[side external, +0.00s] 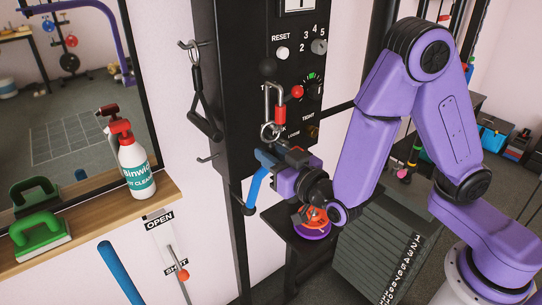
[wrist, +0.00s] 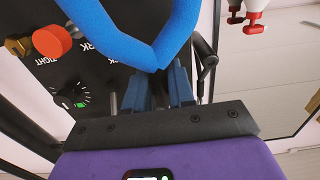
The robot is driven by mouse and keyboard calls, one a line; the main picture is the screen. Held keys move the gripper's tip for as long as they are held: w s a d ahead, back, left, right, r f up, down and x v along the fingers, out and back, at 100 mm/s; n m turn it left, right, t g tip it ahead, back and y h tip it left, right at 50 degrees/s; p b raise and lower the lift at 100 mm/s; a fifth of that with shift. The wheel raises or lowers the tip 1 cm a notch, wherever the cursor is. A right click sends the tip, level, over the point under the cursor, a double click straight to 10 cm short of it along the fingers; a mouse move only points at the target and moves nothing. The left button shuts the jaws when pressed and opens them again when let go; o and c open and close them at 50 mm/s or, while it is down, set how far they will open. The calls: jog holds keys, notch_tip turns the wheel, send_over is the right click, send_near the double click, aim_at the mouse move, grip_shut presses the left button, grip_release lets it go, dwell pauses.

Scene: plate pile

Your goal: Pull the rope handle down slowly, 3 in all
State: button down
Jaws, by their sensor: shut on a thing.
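The blue rope handle (side external: 257,186) hangs at the front of the black machine column, with one dark-tipped end drooping to the lower left. In the wrist view the blue rope (wrist: 112,32) bends into a V with its point at my fingers. My gripper (side external: 270,158) is shut on the rope near its bend; in the wrist view the fingers (wrist: 160,82) meet the V's point. A metal carabiner (side external: 267,98) with a red sleeve and a ring hangs just above. The exact join between ring and rope is hidden by my gripper.
The black column (side external: 238,90) carries a numbered knob (side external: 319,46), a RESET button (side external: 282,53) and a green-marked dial (side external: 311,88). A black handle (side external: 205,105) hangs on its left side. A weight stack (side external: 385,245) stands at lower right. A wooden shelf (side external: 100,218) holds a spray bottle (side external: 135,165) and green brush (side external: 40,232).

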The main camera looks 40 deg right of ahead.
aim_at(268, 116)
jog(key=shift+r, duration=0.9)
jog(key=shift+r, duration=1.2)
jog(key=shift+r, duration=1.15)
jog(key=shift+r, duration=1.15)
